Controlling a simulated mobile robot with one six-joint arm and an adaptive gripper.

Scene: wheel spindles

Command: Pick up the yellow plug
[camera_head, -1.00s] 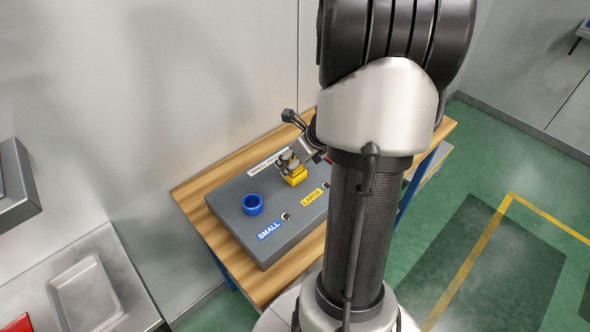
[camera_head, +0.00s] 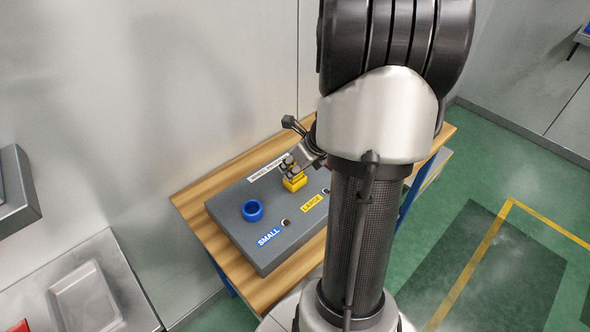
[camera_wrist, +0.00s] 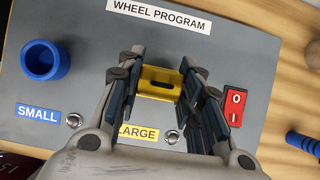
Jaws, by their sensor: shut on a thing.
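The yellow plug (camera_wrist: 159,82) is a block with a dark slot, in the upper middle of the wrist view. It also shows at the top of the grey panel in the head view (camera_head: 295,184). My gripper (camera_wrist: 160,85) has its fingers on both sides of the plug and is shut on it. In the head view my gripper (camera_head: 290,170) reaches in from the right over the plug. The plug is at or just above the panel; its underside and any hole below it are hidden.
The grey panel (camera_wrist: 90,60) carries a blue ring-shaped plug (camera_wrist: 45,60), SMALL and LARGE labels, two round metal fittings and a red switch (camera_wrist: 235,106). It sits on a wooden table (camera_head: 196,190). A dark-and-blue handled object (camera_wrist: 303,142) lies right of the panel.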

